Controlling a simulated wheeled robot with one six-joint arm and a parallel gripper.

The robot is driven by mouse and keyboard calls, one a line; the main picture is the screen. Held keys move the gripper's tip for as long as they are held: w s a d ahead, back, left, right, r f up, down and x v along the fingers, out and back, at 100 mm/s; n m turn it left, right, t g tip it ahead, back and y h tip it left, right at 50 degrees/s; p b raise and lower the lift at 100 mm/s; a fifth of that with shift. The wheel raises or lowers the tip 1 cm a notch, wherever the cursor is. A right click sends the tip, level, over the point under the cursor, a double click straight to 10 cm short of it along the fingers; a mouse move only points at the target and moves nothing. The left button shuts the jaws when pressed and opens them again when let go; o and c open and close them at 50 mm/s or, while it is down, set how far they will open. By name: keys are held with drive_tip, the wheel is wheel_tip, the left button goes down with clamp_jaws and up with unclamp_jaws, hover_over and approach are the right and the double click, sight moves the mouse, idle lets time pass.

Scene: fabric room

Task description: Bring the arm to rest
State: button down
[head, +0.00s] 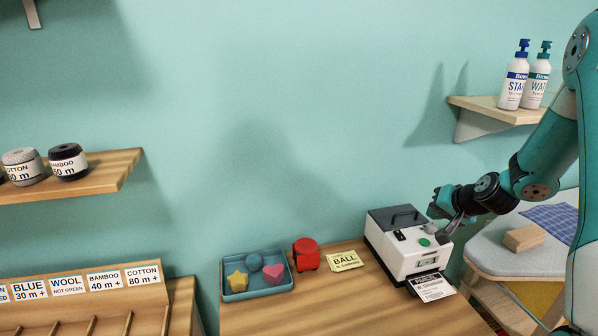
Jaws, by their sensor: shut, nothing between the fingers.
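My gripper (446,232) is at the right of the head view, at the end of my teal and black arm. It is shut and holds nothing. It hangs close over the right side of a white and black label printer (398,262) on the wooden table. I cannot tell whether the fingertips touch the printer. A printed label (433,288) marked PARCEL sticks out of the printer's front. The arm is bent and reaches in from the right edge.
A blue tray (229,283) holds several small shapes. A red object (306,255) and a yellow BALL card (345,262) lie beside it. Two bottles (513,82) stand on a shelf (482,104) near my arm. An ironing board (492,246) bears a wooden block (523,238) at right.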

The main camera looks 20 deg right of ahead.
drive_tip(key=s+a+r+n+g+y, duration=0.2)
drive_tip(key=a+r+n, duration=0.25)
drive_tip(key=a, duration=0.75)
drive_tip(key=s+a+r+n+g+y, duration=0.25)
drive_tip(key=a+r, duration=0.35)
drive_tip(key=a, duration=0.7)
drive_tip(key=s+a+r+n+g, duration=0.2)
drive_tip(key=s+a+n, duration=0.2)
drive_tip(key=s, duration=0.7)
drive_tip(key=s+a+r+n+g, duration=0.2)
drive_tip(key=s+a+r+n, duration=0.1)
drive_tip(key=s+a, duration=0.5)
drive_tip(key=s+n, duration=0.1)
drive_tip(key=s, duration=0.2)
drive_tip(key=shift+n+g+h, duration=0.35)
drive_tip(key=shift+n, duration=0.05)
drive_tip(key=shift+a+r, duration=0.1)
